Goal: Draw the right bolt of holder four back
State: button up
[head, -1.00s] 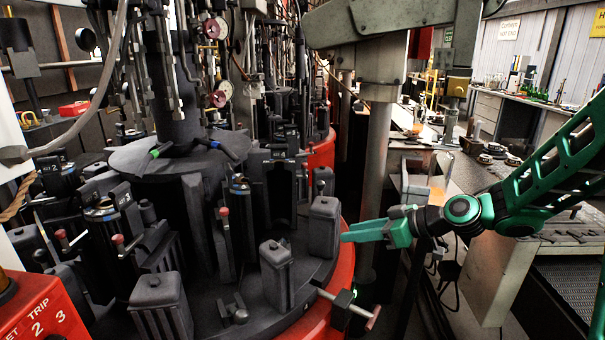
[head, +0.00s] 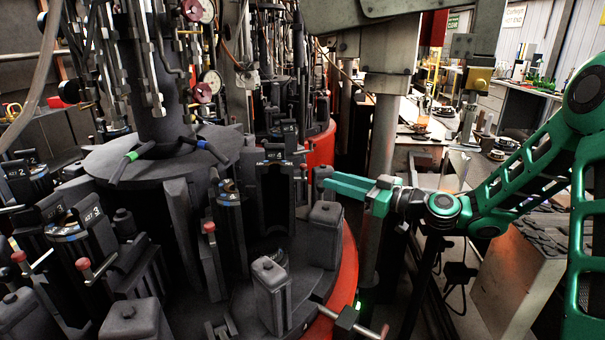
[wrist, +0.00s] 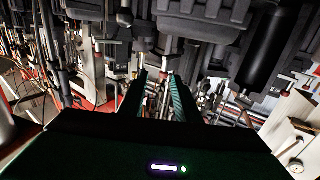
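Holder four is a dark mould holder (head: 275,190) at the centre of the head view, under a small plate whose number is hard to read; a "4" shows on the band of the mould to its left (head: 228,187). A thin upright bolt (head: 304,172) with a small reddish top stands at the holder's right side. My green gripper (head: 326,183) points left, with its tips just right of this bolt and apparently apart from it. In the wrist view, my gripper's two fingers (wrist: 160,88) stand apart with no held object visible between them.
Another red-knobbed bolt (head: 209,228) stands left of the holder. Lidded dark blocks (head: 324,236) (head: 271,285) stand near the red table rim (head: 347,262). A red-ended bar (head: 350,320) sticks out at the front. A grey column (head: 381,130) rises behind my gripper.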

aim_at(303, 171)
jog(key=x, duration=1)
jog(key=shift+s+a, duration=0.25)
jog(key=shift+a, duration=0.3)
